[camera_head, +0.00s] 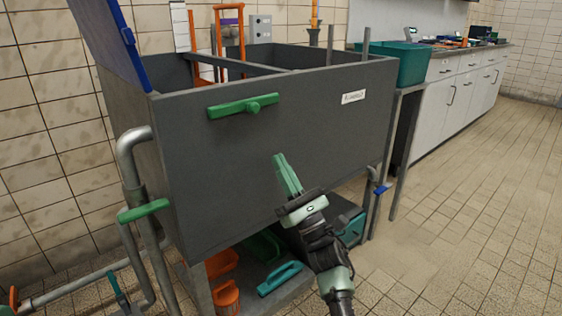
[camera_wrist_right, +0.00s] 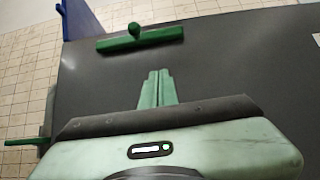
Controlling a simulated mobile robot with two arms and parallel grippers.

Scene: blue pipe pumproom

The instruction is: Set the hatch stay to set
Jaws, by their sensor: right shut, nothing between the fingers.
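A green bar handle (camera_head: 243,106) with a round central knob sits nearly level on the front of a dark grey tank (camera_head: 220,165). It also shows at the top of the right wrist view (camera_wrist_right: 140,40). No marking readable here names it as the hatch stay. A raised blue hatch panel (camera_head: 108,35) stands tilted at the tank's left end. My right gripper (camera_head: 280,158) is shut and empty in front of the tank, below and right of the green handle and apart from it. Its closed fingers (camera_wrist_right: 158,75) point toward the handle's side. My left gripper is out of view.
Another green lever (camera_head: 144,210) is on the pipes left of the tank. An orange frame (camera_head: 229,38) stands inside the tank. A teal bin (camera_head: 402,64) is at right. A shelf under the tank holds orange and green items. The tiled floor at right is clear.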

